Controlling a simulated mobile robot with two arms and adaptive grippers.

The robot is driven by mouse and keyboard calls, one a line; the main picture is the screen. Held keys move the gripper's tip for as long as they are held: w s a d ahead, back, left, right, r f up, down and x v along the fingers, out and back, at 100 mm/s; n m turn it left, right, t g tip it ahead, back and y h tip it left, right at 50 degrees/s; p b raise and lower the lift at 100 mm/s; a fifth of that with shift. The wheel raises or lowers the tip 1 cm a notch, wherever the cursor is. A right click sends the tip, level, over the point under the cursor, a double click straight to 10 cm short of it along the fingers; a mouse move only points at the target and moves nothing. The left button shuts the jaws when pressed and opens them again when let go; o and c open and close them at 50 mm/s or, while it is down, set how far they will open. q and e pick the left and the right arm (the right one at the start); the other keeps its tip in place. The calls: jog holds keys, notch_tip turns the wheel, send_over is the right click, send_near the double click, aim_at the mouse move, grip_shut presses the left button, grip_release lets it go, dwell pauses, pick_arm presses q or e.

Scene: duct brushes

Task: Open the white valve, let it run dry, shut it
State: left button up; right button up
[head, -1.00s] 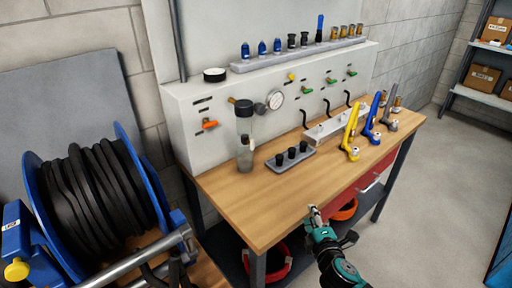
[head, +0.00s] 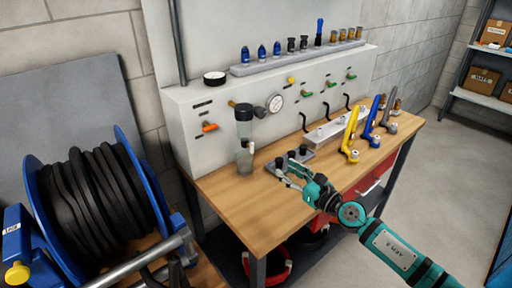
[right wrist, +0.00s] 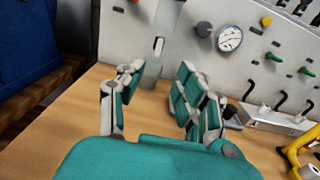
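The small white valve (head: 252,147) is at the lower end of the clear filter bowl on the front of the grey panel. It also shows as a white upright piece in the right wrist view (right wrist: 158,46). A clear jar (head: 244,162) stands on the bench below it; its contents are hard to tell. My right gripper (head: 284,171) is over the bench, in front and to the right of the jar. In the right wrist view its fingers (right wrist: 158,82) are spread apart with nothing between them touching, and the valve is beyond them. My left gripper is not in view.
A grey tray with black fittings (head: 304,154) lies right beside my right gripper. A pressure gauge (head: 276,102) and an orange lever (head: 209,127) are on the panel. Yellow (head: 350,135) and blue (head: 371,122) tools stand farther right. The bench front left (head: 240,210) is clear.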

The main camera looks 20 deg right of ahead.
aim_at(254, 147)
jog(key=b+x, duration=0.1)
jog(key=x, duration=1.4)
jog(key=shift+a, duration=0.1)
jog(key=shift+c, duration=0.3)
grip_shut()
